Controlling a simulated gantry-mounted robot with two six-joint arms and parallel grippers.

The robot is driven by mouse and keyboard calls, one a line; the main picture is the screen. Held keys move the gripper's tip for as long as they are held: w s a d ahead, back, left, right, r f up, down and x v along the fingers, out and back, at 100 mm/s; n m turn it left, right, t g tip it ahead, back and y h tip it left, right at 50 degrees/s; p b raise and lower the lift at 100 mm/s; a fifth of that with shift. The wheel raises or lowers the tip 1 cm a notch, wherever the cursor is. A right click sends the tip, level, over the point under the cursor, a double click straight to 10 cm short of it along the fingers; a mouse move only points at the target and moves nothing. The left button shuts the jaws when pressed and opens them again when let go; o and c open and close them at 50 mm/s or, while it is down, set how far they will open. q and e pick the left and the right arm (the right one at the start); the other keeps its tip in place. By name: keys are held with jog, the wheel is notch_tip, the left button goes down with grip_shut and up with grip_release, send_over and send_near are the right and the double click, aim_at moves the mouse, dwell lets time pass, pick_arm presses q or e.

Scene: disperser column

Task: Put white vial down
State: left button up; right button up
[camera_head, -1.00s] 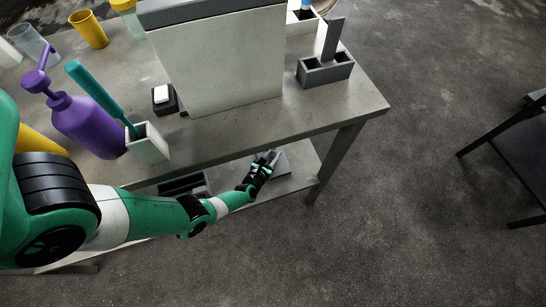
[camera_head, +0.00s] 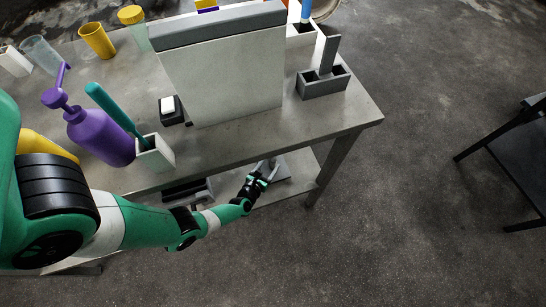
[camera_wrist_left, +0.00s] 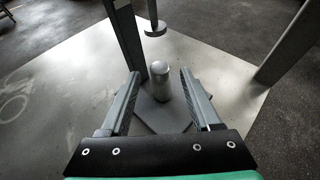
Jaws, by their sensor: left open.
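The vial (camera_wrist_left: 161,82), a pale grey-white cylinder with a rounded top, stands upright on a grey base plate (camera_wrist_left: 158,118) in the left wrist view. My left gripper (camera_wrist_left: 160,74) is open, with one finger on each side of the vial and a visible gap to each. A thin shaft with a disc at its end (camera_wrist_left: 155,28) hangs beyond the vial. In the head view, my left gripper (camera_head: 266,170) is at the lower shelf, below the tabletop edge. The vial cannot be made out there. My right gripper is not in view.
A grey upright post (camera_wrist_left: 125,35) stands close behind the left finger. On the tabletop are a purple pump bottle (camera_head: 100,135), a white holder with a teal-handled tool (camera_head: 157,155), a large pale box (camera_head: 225,80) and a grey two-slot holder (camera_head: 322,85).

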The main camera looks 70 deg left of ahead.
pick_arm(q)
jog(key=p+v, duration=0.3)
jog(key=v, duration=0.4)
jog(key=shift+s+d+r, duration=0.15)
jog(key=shift+s+r, duration=0.05)
jog(key=shift+s, duration=0.05)
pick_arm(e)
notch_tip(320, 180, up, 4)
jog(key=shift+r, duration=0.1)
pick_arm(q)
jog(key=shift+r, duration=0.1)
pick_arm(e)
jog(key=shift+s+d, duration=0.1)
